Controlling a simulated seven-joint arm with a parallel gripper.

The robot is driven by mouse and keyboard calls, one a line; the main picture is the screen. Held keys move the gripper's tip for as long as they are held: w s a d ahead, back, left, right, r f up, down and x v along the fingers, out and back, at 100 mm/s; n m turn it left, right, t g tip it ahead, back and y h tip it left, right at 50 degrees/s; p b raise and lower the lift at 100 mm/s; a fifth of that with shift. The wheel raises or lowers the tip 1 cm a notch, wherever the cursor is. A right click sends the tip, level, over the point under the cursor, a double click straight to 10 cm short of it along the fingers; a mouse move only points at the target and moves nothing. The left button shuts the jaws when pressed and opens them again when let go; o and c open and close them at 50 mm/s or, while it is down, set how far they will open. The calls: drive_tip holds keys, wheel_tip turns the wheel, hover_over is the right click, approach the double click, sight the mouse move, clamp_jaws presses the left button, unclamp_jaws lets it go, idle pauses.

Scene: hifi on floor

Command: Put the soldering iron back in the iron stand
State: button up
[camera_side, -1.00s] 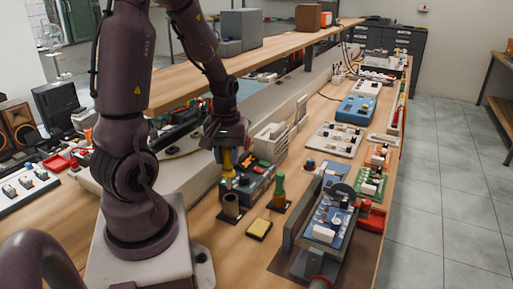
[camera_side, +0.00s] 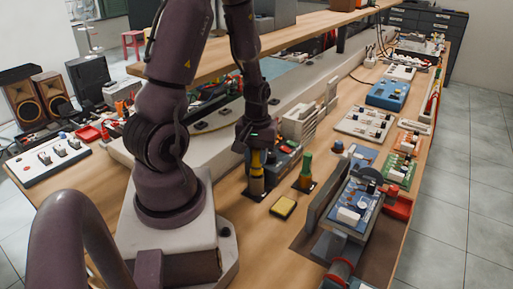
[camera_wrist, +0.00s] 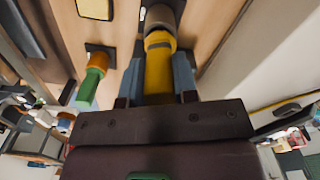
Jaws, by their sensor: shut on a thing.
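The soldering iron (camera_side: 256,160) has a yellow handle and stands about upright in my gripper (camera_side: 257,151). In the wrist view, the two blue-grey fingers of my gripper (camera_wrist: 157,78) are shut on either side of the yellow handle (camera_wrist: 159,68). The iron stand (camera_side: 256,186) is a dark round cup on a small base. The iron is lined up with the cup, its yellow lower end at the cup's mouth. The iron's tip is hidden, and the cup shows partly in the wrist view (camera_wrist: 161,16).
A green-handled tool (camera_side: 306,166) stands in a small dark base to the right. A yellow sponge in a dark tray (camera_side: 283,207) lies in front. A vise with a circuit board (camera_side: 352,207) is further right. A boxy blue-grey unit (camera_side: 285,158) stands close behind the cup.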

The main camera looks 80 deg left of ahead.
drive_tip(key=shift+f, duration=0.3)
drive_tip(key=o, duration=1.5)
drive_tip(key=shift+r, duration=3.5)
